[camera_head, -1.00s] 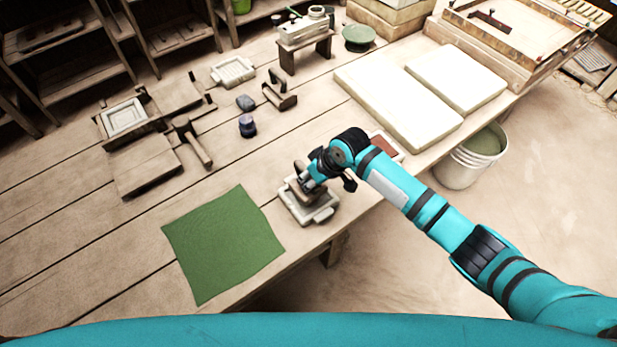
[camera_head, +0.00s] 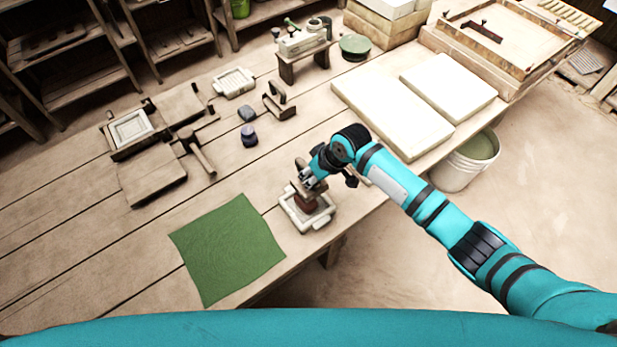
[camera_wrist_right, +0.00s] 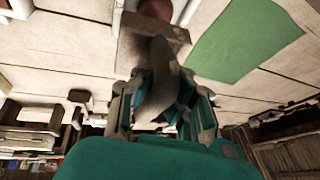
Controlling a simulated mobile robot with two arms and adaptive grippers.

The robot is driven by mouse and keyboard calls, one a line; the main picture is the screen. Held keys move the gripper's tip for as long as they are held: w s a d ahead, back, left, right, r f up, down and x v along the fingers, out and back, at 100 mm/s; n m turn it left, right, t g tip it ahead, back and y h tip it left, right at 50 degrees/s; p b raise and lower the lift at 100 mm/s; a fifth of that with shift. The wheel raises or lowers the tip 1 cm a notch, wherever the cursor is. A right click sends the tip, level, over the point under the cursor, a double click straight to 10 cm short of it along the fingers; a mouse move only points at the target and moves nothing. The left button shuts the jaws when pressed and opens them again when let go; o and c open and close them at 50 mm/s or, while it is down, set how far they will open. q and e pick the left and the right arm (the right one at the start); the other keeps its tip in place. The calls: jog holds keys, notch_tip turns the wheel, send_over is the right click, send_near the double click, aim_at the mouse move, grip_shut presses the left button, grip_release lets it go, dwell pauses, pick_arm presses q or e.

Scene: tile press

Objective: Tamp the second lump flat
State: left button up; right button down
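My right gripper (camera_head: 306,176) is shut on the handle of a wooden tamper. In the right wrist view the tamper's handle (camera_wrist_right: 157,80) stands between the fingers, with its flat block (camera_wrist_right: 150,36) beyond. In the head view a reddish-brown lump (camera_head: 306,202) shows in a pale mould (camera_head: 322,219) at the table's front edge, just below the tamper. The lump also shows partly past the block in the wrist view (camera_wrist_right: 160,9). Whether block and lump touch is unclear. My left gripper is not in view.
A green cloth (camera_head: 228,248) lies left of the mould. A mallet (camera_head: 198,153), a second pale mould (camera_head: 233,83) and small dark items lie farther back. White slabs (camera_head: 392,115) lie behind my right arm. A bucket (camera_head: 465,165) stands beyond the table edge.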

jog(key=shift+r, duration=0.1)
notch_tip(320, 180, down, 8)
jog(key=b, duration=0.6)
notch_tip(320, 180, up, 8)
jog(key=p, duration=0.8)
jog(key=shift+f, duration=0.3)
jog(key=shift+s+a+f, duration=0.3)
jog(key=shift+a, duration=0.1)
jog(key=shift+s+a+f, duration=0.2)
jog(key=shift+s+a, duration=0.1)
jog(key=shift+s, duration=0.15)
jog(key=shift+w, duration=0.1)
